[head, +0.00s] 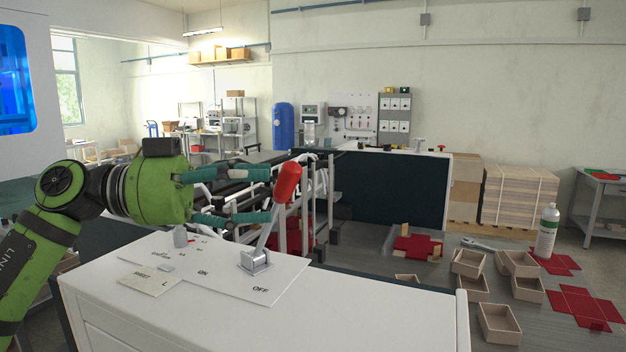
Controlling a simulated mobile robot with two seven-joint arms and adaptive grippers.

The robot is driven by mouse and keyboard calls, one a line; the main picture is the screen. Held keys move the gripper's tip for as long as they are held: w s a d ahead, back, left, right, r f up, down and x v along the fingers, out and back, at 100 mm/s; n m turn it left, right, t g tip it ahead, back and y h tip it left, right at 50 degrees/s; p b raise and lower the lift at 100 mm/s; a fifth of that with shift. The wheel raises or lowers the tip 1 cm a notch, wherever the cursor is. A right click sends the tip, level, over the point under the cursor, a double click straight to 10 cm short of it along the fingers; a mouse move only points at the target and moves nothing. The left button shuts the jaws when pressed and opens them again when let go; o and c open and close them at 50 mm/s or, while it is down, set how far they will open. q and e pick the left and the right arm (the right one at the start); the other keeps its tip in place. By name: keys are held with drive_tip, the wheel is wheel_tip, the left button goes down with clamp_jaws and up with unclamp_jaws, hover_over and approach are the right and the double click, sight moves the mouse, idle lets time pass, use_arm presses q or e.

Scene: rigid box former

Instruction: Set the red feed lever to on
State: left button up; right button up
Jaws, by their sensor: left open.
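The red feed lever (287,183) rises from a grey metal base (255,262) on a white panel at the front. Its shaft leans up and to the right, towards the side marked OFF; the ON mark is on the left. My left gripper (266,194) comes in from the left with its two teal fingers apart and empty. The fingertips end just left of the red handle. I cannot tell whether the upper one touches it. My right gripper is not in view.
A small grey switch (180,237) and a label card (149,282) sit on the panel's left part. Behind the lever is a dark machine frame with rails.

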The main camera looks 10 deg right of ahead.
sight(278, 185)
use_arm(q)
drive_tip(key=d+p, duration=0.1)
drive_tip(key=d, duration=0.3)
drive_tip(key=shift+s+p, duration=0.15)
drive_tip(key=shift+p, duration=0.25)
drive_tip(key=shift+d, duration=0.5)
drive_tip(key=shift+a, duration=0.25)
clamp_jaws()
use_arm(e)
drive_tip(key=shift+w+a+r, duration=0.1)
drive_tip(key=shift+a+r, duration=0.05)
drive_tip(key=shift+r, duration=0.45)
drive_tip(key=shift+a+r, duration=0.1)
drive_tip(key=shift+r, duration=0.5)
